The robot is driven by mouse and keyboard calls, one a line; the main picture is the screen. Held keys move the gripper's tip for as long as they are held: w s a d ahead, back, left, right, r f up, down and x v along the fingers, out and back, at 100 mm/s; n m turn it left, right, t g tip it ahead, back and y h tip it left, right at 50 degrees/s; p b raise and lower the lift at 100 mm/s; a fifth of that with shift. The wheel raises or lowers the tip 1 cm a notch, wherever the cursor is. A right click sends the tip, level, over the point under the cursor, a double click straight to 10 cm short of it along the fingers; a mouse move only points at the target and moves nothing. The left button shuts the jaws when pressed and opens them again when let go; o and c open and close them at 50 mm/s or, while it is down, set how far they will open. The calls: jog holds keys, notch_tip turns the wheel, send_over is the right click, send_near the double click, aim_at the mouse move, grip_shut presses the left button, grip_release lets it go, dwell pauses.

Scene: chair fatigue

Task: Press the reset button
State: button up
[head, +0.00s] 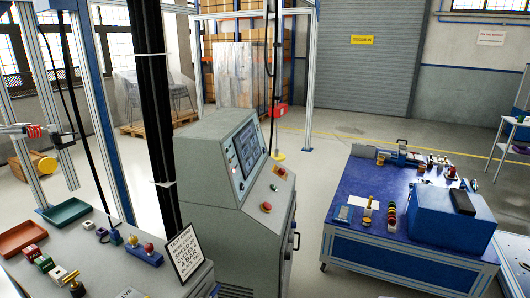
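No button carries a readable reset label in the head view. A grey control console (215,155) with a screen (248,146) stands in the middle. A red mushroom button (266,207) sits on its sloped panel, and a small red-and-yellow control (280,172) is above it. On the left bench (110,272), a blue box (144,256) carries round knobs, one of them red (149,247). My gripper is not in view.
A blue-topped table (345,192) with a blue case (450,218) is on the right. Open floor (312,195) lies between console and table.

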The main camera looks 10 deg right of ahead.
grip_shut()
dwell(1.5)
